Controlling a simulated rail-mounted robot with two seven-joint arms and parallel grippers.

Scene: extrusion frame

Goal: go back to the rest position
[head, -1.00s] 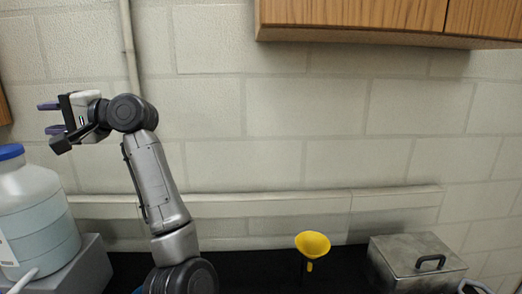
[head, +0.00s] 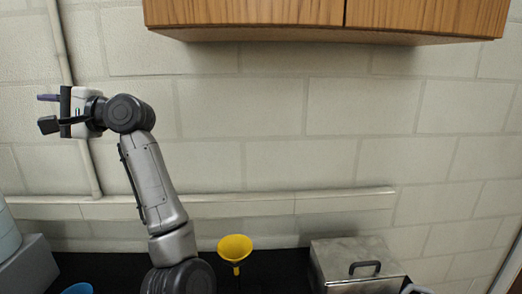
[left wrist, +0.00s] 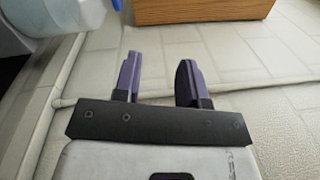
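My left arm rises from the bottom of the head view, and its gripper (head: 47,98) points left in front of the block wall. In the left wrist view the two purple fingers of the left gripper (left wrist: 160,80) stand apart with nothing between them. The gripper is open and empty, clear of the counter and of every object. My right gripper is not in the head view.
A yellow funnel (head: 235,248) and a metal box with a black handle (head: 350,268) stand on the black counter. A grey block (head: 27,268) is at the left. A wooden cabinet (head: 250,14) hangs above. A pipe (head: 62,50) runs up the wall.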

